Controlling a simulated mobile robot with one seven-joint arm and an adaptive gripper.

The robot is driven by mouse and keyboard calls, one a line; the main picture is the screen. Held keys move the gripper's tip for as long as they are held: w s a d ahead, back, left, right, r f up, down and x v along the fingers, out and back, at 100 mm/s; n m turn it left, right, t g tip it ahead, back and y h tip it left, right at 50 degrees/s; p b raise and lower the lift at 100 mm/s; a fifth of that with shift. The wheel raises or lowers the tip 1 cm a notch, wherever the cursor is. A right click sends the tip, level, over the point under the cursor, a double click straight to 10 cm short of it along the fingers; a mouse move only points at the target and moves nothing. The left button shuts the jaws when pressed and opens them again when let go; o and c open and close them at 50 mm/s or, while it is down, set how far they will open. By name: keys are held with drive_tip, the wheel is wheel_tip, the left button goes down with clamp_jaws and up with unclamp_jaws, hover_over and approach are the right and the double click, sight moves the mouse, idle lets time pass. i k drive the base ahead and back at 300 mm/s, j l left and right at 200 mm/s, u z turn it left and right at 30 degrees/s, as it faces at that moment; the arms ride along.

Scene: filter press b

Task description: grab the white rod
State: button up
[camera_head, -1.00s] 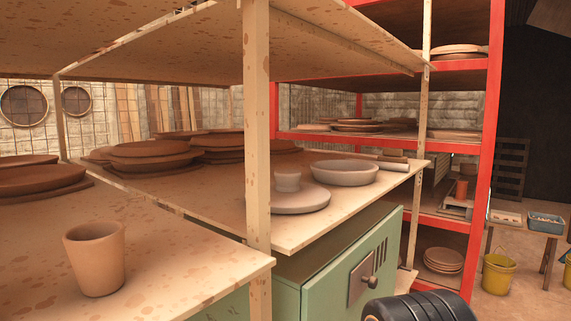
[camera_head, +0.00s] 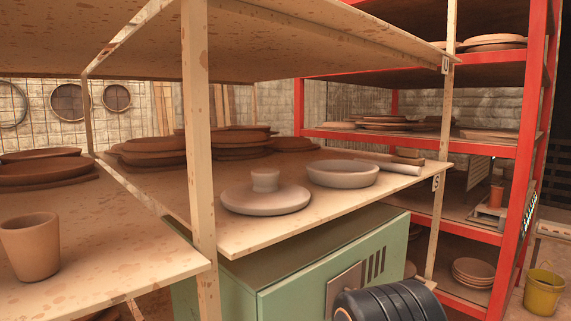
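A pale, whitish rod (camera_head: 401,168) lies on the wooden shelf board (camera_head: 270,232) near its far right end, behind the grey bowl (camera_head: 342,174). Its near end shows close to the board's right edge; its far part runs back to the left. A small brown object (camera_head: 408,153) sits just behind it. My gripper is not in view. Only a dark ribbed part of my arm shows at the bottom right, well below and in front of the rod.
Wooden posts (camera_head: 198,150) stand in front and at the board's right end. A green cabinet (camera_head: 300,270) is below. A red rack (camera_head: 525,150) stands behind right. A clay cup (camera_head: 30,246) is at left.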

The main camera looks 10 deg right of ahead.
sight(415, 170)
drive_tip(key=l+u, duration=0.25)
drive_tip(key=l, duration=0.5)
drive_tip(key=k+l+u, duration=0.1)
drive_tip(key=l, duration=1.45)
